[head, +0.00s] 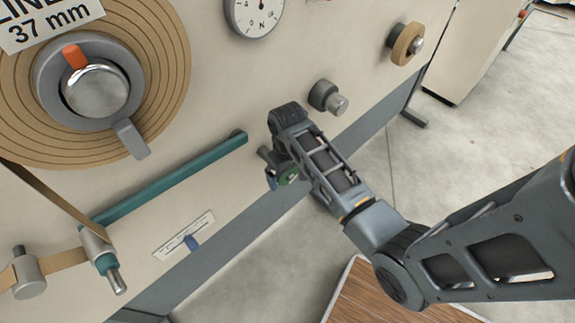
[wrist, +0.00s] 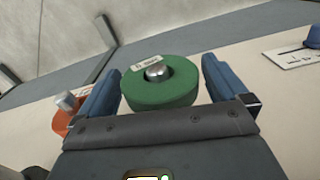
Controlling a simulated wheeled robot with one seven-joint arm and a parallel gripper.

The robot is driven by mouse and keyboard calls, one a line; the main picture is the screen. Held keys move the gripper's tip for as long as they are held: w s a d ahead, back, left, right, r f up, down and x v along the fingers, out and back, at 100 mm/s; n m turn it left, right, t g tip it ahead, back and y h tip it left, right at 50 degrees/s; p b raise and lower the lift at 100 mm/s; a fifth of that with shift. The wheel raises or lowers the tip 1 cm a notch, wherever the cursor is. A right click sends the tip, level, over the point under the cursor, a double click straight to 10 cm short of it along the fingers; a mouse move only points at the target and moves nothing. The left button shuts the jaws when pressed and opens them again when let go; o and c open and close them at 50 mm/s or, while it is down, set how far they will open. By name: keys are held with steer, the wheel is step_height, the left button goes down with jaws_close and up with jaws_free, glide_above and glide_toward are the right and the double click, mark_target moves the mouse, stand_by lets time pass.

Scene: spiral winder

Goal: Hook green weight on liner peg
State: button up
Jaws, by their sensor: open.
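The green weight (wrist: 160,95) is a thick disc with a small label, lying between the two blue fingers of my gripper (wrist: 160,70) in the wrist view. A rounded metal end shows in the weight's centre hole; I cannot tell whether it is the liner peg. My gripper is open, with a finger on each side of the weight; narrow gaps show beside it.
An orange piece (wrist: 66,124) with a grey peg stands left of my gripper. A teal bar (head: 165,181), a scale plate (head: 183,236) and the liner roll (head: 165,60) are on the machine's face. A wooden surface (head: 385,295) is below my arm. Open floor lies right.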

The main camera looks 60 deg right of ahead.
steer(key=shift+f, duration=0.35)
steer(key=shift+c, duration=0.3)
steer(key=c, duration=1)
steer(key=shift+w, duration=0.1)
steer(key=shift+c, duration=0.2)
steer(key=shift+w+d, duration=0.25)
steer(key=shift+w, duration=0.45)
steer(key=shift+w+r, duration=0.1)
steer(key=shift+w, duration=0.15)
steer(key=shift+c, duration=1.3)
steer(key=o, duration=1.2)
steer(key=shift+o, duration=0.8)
steer(key=shift+s, duration=0.1)
